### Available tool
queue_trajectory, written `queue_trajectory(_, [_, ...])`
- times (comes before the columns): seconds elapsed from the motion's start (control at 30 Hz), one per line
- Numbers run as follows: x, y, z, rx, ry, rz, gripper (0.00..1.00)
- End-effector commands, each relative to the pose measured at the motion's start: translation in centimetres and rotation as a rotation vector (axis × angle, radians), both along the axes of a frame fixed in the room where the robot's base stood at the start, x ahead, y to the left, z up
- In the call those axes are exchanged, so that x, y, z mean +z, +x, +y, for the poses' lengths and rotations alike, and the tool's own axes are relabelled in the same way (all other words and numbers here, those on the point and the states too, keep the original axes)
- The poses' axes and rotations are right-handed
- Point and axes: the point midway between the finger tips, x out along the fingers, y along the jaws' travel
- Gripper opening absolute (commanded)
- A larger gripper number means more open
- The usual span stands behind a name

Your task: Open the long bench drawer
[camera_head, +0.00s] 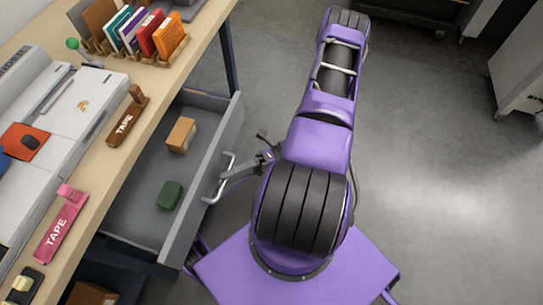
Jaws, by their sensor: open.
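The long bench drawer (140,211) is grey and stands pulled out from under the wooden bench top, its inside showing. A small tan box (182,134) and a dark green block (170,195) lie in it. Its silver bar handle (219,179) is on the outer front face. Part of the drawer lies hidden under the bench top.
The wooden bench top (163,86) carries a brown tape dispenser (126,117), a pink tape dispenser (62,222), a rack of coloured books and a white machine. A box sits on a lower shelf. Grey floor (430,150) is clear on the right; white cabinets stand at the far right.

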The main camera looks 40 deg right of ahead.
Motion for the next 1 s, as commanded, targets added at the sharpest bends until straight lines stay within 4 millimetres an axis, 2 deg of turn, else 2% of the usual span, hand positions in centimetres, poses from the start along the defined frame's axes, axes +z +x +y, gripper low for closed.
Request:
queue_trajectory(0.4, [-1.5,-1.8,-9.8,-0.002,-0.005,0.000,0.47])
queue_trajectory(0.6, [-2.0,-2.5,-13.5,0.000,-0.002,0.000,0.47])
queue_trajectory(0.8, [-2.1,-2.8,-15.3,0.000,-0.001,0.000,0.47])
queue_trajectory(1.0, [-2.1,-2.9,-15.5,0.000,0.000,0.000,0.47])
